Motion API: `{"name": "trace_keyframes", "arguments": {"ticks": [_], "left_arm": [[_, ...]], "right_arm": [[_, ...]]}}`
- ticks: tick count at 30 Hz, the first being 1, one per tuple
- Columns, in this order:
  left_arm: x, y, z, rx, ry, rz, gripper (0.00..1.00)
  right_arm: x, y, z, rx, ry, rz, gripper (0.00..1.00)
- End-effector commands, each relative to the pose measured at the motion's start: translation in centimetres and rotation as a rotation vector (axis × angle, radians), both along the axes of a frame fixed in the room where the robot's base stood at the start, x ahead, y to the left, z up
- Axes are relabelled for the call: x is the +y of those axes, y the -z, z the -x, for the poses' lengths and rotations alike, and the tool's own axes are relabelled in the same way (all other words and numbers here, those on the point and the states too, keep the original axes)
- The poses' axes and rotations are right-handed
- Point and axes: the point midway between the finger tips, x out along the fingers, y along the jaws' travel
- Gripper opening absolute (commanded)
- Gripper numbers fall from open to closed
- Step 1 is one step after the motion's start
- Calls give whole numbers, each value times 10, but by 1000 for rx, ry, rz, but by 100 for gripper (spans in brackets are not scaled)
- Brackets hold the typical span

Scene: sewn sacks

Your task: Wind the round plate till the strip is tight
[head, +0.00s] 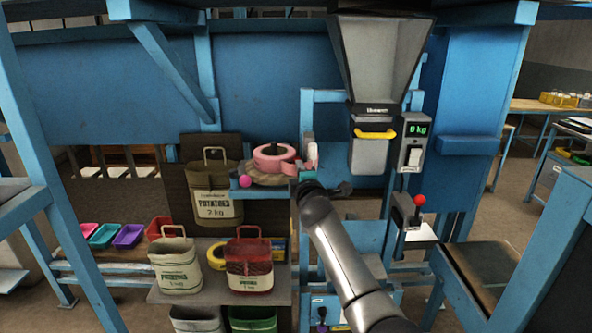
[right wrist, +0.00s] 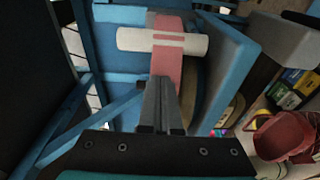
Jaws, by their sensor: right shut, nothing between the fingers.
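A pink strip roll (head: 272,155) lies on a tan round plate (head: 265,180) on a small blue shelf. A pink knob (head: 245,181) sits at the plate's left side. The pink strip (right wrist: 165,60) runs across a white roller (right wrist: 135,39) in the right wrist view. My right gripper (right wrist: 160,95) is shut and empty, its fingertips close to the strip; I cannot tell whether they touch it. In the head view my right gripper (head: 301,188) is at the shelf's right end, mostly hidden by my wrist. Most of the plate is hidden in the wrist view. My left gripper is not in view.
A potato sack (head: 214,195) stands behind the shelf. A cream sack (head: 176,264) and a red sack (head: 249,264) stand on the table below. A grey hopper (head: 378,60) and a scale display (head: 417,129) are to the right, with a red-knobbed lever (head: 419,201).

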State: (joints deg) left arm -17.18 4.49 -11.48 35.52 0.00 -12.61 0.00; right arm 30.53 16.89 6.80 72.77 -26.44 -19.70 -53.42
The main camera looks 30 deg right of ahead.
Motion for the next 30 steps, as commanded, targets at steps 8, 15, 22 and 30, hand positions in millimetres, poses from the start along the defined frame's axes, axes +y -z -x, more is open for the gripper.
{"name": "trace_keyframes", "arguments": {"ticks": [8, 15, 22, 30], "left_arm": [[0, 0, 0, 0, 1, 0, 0], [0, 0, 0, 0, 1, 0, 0], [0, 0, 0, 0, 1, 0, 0], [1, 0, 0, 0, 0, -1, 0]], "right_arm": [[-9, 0, -2, 0, 0, 1, 0], [-13, 0, -3, 1, 0, 1, 0], [-14, 0, -3, 0, 0, 1, 0], [-13, 0, -3, 0, 0, 1, 0]]}}
